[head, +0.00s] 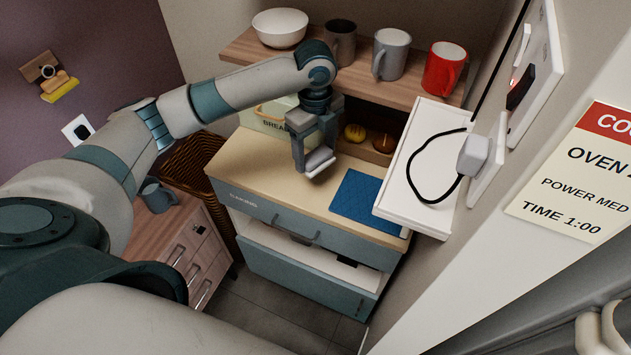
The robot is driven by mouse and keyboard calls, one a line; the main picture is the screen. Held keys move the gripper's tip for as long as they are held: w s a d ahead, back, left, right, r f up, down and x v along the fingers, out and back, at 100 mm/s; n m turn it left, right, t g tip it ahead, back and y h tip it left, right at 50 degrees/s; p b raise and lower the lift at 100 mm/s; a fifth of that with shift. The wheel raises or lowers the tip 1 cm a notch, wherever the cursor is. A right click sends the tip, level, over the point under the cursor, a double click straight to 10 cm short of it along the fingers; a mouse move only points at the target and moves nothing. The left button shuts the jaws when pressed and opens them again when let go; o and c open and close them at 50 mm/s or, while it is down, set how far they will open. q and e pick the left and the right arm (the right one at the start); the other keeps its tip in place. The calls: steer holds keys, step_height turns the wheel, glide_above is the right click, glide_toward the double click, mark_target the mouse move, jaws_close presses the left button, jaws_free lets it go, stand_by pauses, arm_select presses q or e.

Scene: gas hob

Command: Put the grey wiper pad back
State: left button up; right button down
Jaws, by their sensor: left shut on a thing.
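My left gripper (314,158) reaches down over the left part of the cabinet's wooden counter (255,165). It is shut on a small pale grey block, which looks like the wiper pad (320,161). The pad sits between the fingertips, partly hidden by them. It appears close to the counter top; I cannot tell whether it touches it.
A blue mat (368,196) lies on the counter to the right. A bread bin (267,118) stands behind. The shelf above holds a white bowl (280,27), a grey mug (391,54) and a red mug (444,69). A white ledge (420,165) juts out right.

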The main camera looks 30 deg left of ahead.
mark_target(315, 164)
arm_select(q)
step_height(315, 164, down, 5)
steer(key=shift+r+p, duration=0.2)
steer(key=shift+p, duration=0.65)
steer(key=shift+c, duration=0.8)
steer(key=shift+f, duration=0.6)
steer(key=shift+f, duration=0.1)
step_height(315, 164, down, 3)
steer(key=shift+r+p, duration=0.2)
steer(key=shift+p, duration=0.45)
steer(key=shift+s+f, duration=0.15)
steer(key=shift+f, duration=0.35)
steer(key=o, duration=1.2)
steer(key=shift+f, duration=0.1)
